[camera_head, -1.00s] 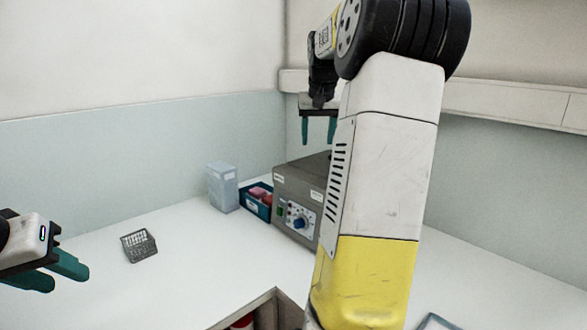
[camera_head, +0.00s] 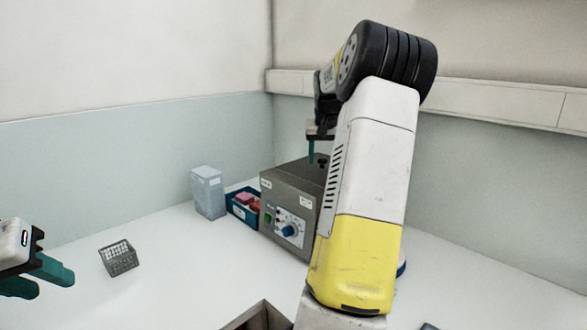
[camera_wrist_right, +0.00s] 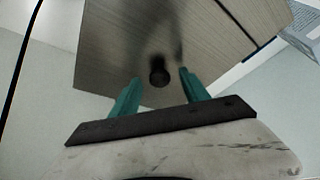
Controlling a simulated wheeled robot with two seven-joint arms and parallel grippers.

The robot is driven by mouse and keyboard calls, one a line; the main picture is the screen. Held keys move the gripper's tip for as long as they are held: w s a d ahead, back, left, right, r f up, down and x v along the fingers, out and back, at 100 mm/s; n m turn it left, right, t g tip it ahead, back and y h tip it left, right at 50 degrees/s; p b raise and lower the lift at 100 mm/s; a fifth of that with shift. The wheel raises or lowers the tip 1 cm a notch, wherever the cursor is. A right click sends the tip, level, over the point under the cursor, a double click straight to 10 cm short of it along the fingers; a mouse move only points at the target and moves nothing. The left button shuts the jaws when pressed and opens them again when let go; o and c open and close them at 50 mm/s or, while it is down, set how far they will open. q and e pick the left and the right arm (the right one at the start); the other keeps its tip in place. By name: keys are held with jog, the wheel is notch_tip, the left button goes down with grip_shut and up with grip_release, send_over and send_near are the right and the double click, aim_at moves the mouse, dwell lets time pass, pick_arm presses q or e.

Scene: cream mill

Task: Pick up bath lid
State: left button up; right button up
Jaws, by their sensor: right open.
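The bath lid (camera_head: 297,172) is the grey top of the grey box-shaped bath (camera_head: 277,202), which has a blue dial on its front. A small black knob (camera_head: 322,159) stands on the lid. In the right wrist view the brushed grey lid (camera_wrist_right: 115,55) shows with its round black knob (camera_wrist_right: 158,66) in line with the gap between the fingers. My right gripper (camera_wrist_right: 160,78) is open and empty, close above the lid. In the head view my right arm partly hides the bath and the gripper. My left gripper (camera_head: 56,284) is open and empty at the far left.
A pale blue box (camera_head: 208,193) and a dark blue bin (camera_head: 234,210) with red and pink things stand left of the bath. A grey wire rack (camera_head: 119,259) lies on the white bench (camera_head: 170,275). A box opening (camera_head: 258,316) shows at the front edge.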

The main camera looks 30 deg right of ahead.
aim_at(323, 161)
grip_shut()
jog(key=shift+r, duration=0.1)
jog(key=shift+r, duration=0.1)
jog(key=shift+r, duration=0.55)
jog(key=v, duration=0.2)
jog(key=shift+r, duration=0.25)
jog(key=s+a, duration=0.3)
jog(key=s, duration=0.1)
jog(key=s+a+r, duration=0.1)
jog(key=s+a, duration=0.1)
jog(key=s, duration=0.2)
jog(key=s+a, duration=0.3)
jog(key=s, duration=0.1)
jog(key=shift+a+r, duration=0.15)
jog(key=shift+a, duration=0.15)
jog(key=shift+v, duration=1.05)
jog(key=shift+w, duration=0.1)
